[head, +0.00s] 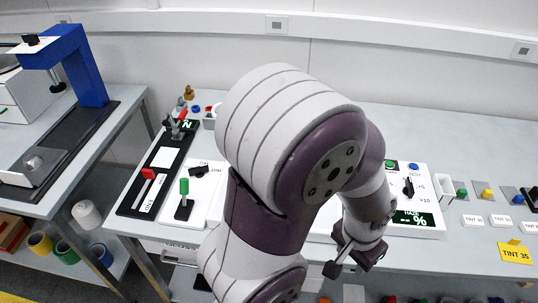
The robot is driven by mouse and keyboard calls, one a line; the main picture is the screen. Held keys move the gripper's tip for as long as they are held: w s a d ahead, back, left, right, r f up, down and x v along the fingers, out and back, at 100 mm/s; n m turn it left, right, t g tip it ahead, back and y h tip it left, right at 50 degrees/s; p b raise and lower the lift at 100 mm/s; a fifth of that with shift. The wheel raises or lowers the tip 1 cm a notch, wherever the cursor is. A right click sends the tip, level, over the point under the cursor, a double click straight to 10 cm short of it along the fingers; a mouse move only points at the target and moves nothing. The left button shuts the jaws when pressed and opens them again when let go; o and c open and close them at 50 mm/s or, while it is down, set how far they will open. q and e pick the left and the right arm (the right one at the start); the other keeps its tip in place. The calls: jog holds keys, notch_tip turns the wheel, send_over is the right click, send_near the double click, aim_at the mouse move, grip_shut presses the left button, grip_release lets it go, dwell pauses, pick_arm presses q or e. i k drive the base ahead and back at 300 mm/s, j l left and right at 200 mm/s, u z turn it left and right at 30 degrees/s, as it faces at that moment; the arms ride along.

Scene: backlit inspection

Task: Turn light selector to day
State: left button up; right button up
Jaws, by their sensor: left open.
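My left gripper (354,260) hangs at the end of my large grey and purple arm, over the front of the table, with its fingers apart and nothing seen between them. I cannot tell for sure which control is the light selector. A black knob (408,187) with small markings beside it stands on a white panel (429,184) to the right of the gripper, apart from it. The panel also has green and blue buttons and a display reading "%". My arm hides the middle of the table and part of this panel. My right gripper is not in view.
A green-handled lever (184,187) and a red-handled slider (148,175) stand at the table's left. Small colored samples (486,194) and a yellow "TINT 35" card (515,252) lie at right. A blue-armed stand (87,68) is on the left table. The back right tabletop is clear.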

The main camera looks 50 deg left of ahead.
aim_at(200, 170)
jog(key=u, duration=2.5)
jog(key=i+j+z, duration=0.15)
jog(key=z, duration=0.25)
jog(key=i+j+z, duration=0.2)
jog(key=z, duration=0.15)
jog(key=i+j+z, duration=0.15)
jog(key=z, duration=0.25)
jog(key=j, duration=0.05)
